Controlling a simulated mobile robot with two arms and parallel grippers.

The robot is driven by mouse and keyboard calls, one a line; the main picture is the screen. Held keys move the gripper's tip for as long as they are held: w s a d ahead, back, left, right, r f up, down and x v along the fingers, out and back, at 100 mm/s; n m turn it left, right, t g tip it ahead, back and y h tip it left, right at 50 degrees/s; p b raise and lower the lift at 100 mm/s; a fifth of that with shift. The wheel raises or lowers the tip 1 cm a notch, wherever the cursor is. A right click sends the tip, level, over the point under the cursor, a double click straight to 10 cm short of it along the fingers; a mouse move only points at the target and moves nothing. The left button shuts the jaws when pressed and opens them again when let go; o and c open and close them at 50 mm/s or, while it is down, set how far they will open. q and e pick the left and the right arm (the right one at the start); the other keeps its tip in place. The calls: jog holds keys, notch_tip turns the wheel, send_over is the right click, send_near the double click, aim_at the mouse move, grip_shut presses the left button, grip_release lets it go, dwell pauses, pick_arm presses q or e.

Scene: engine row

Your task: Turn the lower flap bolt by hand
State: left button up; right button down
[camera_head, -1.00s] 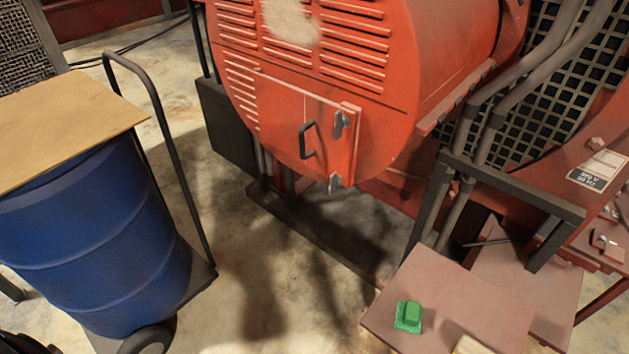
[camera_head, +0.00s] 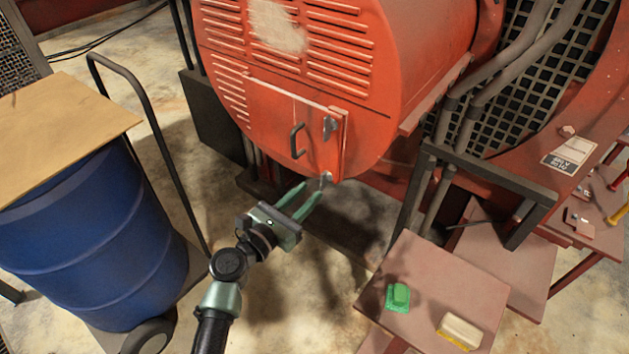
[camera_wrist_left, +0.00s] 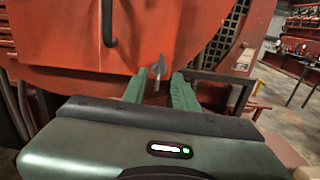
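The lower flap bolt (camera_head: 326,179) is a small grey metal piece at the bottom edge of the red flap (camera_head: 309,140) on the round red housing. My left gripper (camera_head: 312,188) is just below and in front of it, with its two green fingers apart and empty. In the left wrist view the bolt (camera_wrist_left: 159,68) shows between and just beyond the fingertips (camera_wrist_left: 159,80). I cannot tell whether they touch it. The upper bolt (camera_head: 330,127) is higher on the flap, right of the black handle (camera_head: 296,141). My right gripper is not in view.
A blue drum (camera_head: 95,235) with a cardboard sheet (camera_head: 62,128) on it stands at the left on a trolley. At the lower right, a reddish table (camera_head: 440,275) holds a green block (camera_head: 398,297) and a pale block (camera_head: 459,332). A dark frame (camera_head: 480,180) stands right of the housing.

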aim_at(321, 182)
pick_arm(q)
jog(key=x, duration=0.5)
jog(key=shift+c, duration=0.3)
grip_shut()
